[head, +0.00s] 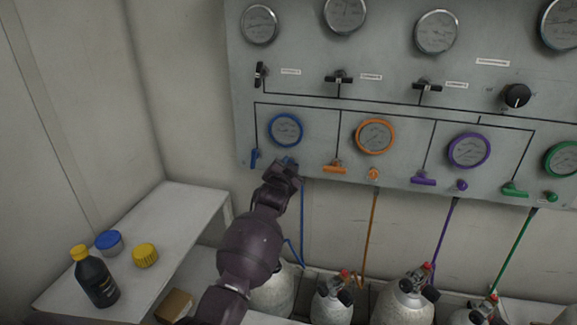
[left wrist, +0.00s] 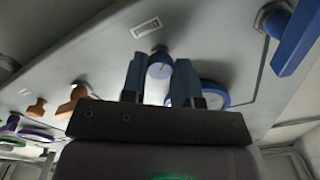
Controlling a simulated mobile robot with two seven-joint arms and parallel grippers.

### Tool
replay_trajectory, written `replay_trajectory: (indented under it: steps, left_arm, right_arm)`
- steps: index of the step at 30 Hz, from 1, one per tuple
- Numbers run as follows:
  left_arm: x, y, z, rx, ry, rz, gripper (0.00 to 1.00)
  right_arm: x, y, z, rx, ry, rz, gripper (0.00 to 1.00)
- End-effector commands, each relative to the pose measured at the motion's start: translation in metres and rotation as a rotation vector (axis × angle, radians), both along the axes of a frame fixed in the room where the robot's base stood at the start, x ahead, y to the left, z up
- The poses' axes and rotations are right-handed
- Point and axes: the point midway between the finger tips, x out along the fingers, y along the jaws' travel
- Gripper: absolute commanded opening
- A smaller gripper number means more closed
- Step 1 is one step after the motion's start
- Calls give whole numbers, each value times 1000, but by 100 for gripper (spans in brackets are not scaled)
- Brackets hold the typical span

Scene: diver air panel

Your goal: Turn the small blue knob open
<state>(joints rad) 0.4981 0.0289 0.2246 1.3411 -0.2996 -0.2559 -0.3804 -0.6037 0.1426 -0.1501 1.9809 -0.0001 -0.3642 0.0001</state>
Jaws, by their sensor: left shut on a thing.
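The small blue knob (left wrist: 160,66) sits on the panel's lower edge, between the two fingers of my left gripper (left wrist: 159,80) in the left wrist view. The gripper is shut on it. In the head view my left gripper (head: 287,170) reaches up to the panel below the blue-rimmed gauge (head: 286,130) and hides most of the knob. The blue lever handle (head: 254,158) is just left of the gripper and also shows large at the upper right of the left wrist view (left wrist: 296,40). My right gripper is not in view.
The grey panel (head: 300,97) also carries orange (head: 374,174), purple (head: 462,185) and green (head: 551,197) knobs with matching levers and gauges. Several cylinders stand below. A white table (head: 185,205) at left holds a black bottle (head: 95,280) and blue and yellow jars.

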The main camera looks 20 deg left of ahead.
Motion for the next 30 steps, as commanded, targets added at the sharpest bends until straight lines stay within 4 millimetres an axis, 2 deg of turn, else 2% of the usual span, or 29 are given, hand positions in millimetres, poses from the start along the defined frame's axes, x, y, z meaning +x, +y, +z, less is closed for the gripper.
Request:
replay_trajectory:
  steps: [6, 15, 30]
  left_arm:
    - [0, 0, 0, -193, -26, 0, 4]
    - [0, -1, 0, -394, -55, -1, 4]
    - [0, 0, 0, -505, -73, 0, 4]
  right_arm:
    - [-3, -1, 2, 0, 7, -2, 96]
    - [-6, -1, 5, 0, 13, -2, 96]
    - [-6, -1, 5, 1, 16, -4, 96]
